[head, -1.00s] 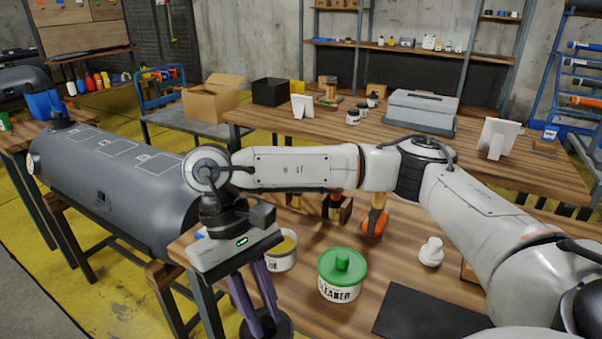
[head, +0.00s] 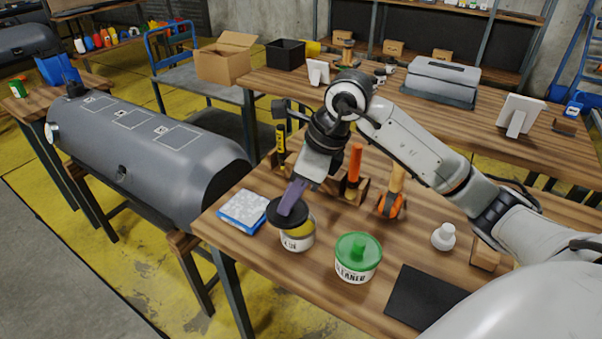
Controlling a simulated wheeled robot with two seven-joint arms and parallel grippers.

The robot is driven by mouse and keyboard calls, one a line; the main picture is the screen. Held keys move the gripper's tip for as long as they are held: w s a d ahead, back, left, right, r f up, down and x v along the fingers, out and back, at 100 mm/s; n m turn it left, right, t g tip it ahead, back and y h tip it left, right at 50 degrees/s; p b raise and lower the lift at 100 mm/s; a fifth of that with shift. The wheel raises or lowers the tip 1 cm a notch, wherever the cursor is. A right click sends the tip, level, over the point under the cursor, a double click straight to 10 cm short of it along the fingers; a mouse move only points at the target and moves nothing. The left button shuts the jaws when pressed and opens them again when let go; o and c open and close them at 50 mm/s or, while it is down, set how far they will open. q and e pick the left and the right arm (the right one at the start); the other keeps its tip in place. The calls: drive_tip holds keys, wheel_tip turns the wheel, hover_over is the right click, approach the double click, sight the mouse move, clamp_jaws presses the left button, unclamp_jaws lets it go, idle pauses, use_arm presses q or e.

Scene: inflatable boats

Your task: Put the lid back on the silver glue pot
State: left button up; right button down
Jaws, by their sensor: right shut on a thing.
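The silver glue pot (head: 298,242) stands on the near workbench, with a pale label and yellowish contents showing at its right side. My right gripper (head: 292,203) is shut on a black round lid (head: 277,216). The lid is over the back left part of the pot's mouth, offset to the left. I cannot tell whether it touches the rim. Part of the pot's opening is hidden by the lid. My left gripper is not in view.
A green-lidded cleaner tub (head: 357,262) stands right of the pot. A blue and white pad (head: 243,210) lies to its left. Orange-handled tools (head: 354,165) stand in a wooden rack behind. A white bottle-like piece (head: 443,237) and black mat (head: 424,298) lie to the right.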

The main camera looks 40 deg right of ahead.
sight(302, 202)
drive_tip(key=m, duration=0.1)
drive_tip(key=d+m, duration=0.1)
drive_tip(key=d+r+m+h, duration=0.1)
drive_tip(key=shift+w+d+t, duration=0.2)
drive_tip(key=shift+w+t, duration=0.1)
drive_tip(key=shift+d+m, duration=0.25)
drive_tip(key=shift+m, duration=0.05)
drive_tip(key=shift+w, duration=0.1)
wheel_tip(302, 202, down, 6)
drive_tip(key=b, duration=0.4)
drive_tip(key=shift+r, duration=0.2)
drive_tip(key=shift+f, duration=0.35)
use_arm(q)
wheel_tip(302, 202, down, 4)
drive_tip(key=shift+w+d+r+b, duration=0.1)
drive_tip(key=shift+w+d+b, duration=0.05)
drive_tip(key=shift+b, duration=0.15)
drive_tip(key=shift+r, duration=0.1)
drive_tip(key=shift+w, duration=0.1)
use_arm(e)
drive_tip(key=shift+r, duration=0.1)
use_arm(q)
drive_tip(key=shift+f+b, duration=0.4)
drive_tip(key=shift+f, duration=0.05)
use_arm(e)
drive_tip(key=shift+d+f, duration=0.1)
drive_tip(key=shift+f, duration=0.1)
